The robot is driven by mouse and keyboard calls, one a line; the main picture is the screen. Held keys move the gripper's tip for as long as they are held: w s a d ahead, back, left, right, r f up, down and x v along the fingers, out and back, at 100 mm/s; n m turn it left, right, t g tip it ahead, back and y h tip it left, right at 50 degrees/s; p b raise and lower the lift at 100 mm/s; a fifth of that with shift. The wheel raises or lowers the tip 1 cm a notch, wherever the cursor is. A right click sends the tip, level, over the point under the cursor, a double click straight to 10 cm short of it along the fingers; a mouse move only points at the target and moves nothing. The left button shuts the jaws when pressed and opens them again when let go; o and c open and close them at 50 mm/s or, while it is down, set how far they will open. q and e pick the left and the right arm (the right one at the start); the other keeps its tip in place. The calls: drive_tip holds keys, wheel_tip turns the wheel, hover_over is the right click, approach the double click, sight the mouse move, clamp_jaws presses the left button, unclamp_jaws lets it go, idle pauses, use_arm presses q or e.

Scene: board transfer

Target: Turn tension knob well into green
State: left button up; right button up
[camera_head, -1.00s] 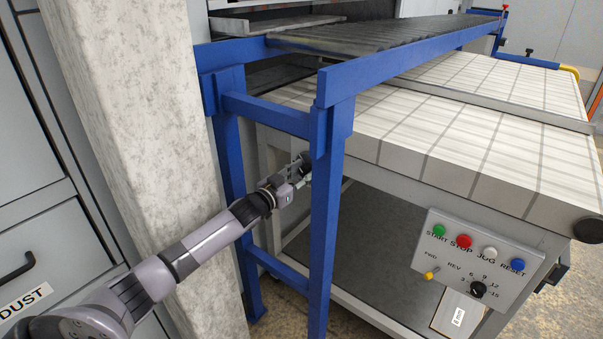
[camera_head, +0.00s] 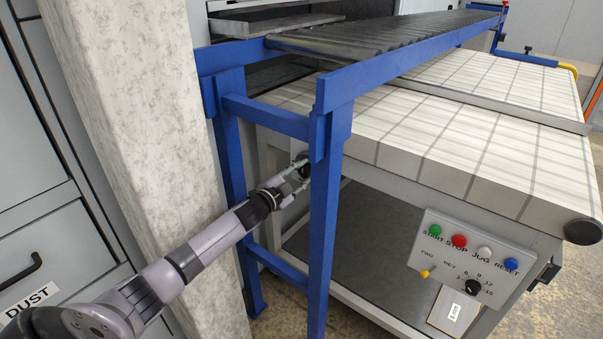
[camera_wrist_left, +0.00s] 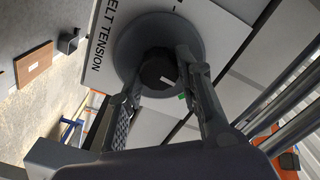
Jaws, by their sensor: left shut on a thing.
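The tension knob (camera_wrist_left: 158,70) is a dark knob with a small white mark, set in a round grey dish under the lettering "ELT TENSION" in the left wrist view. A small patch of green (camera_wrist_left: 182,97) shows at the dish's edge beside one finger. My left gripper (camera_wrist_left: 160,75) is shut on the knob, one finger on either side. In the head view my left gripper (camera_head: 297,173) reaches behind the blue front post, which hides part of it. The knob's scale is mostly hidden by the fingers. My right gripper is not in view.
A blue frame (camera_head: 325,220) carries a roller conveyor (camera_head: 390,38). The machine with a tiled top (camera_head: 450,130) stands behind it, with a control panel (camera_head: 465,258) at right.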

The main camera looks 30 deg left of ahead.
use_arm(q)
drive_tip(key=shift+f+m, duration=0.1)
drive_tip(key=shift+m, duration=1.1)
drive_tip(key=o, duration=1.1)
drive_tip(key=shift+o, duration=0.2)
drive_tip(key=shift+s, duration=0.15)
drive_tip(key=shift+s, duration=0.4)
drive_tip(key=s, duration=0.6)
drive_tip(key=shift+s+a, duration=0.25)
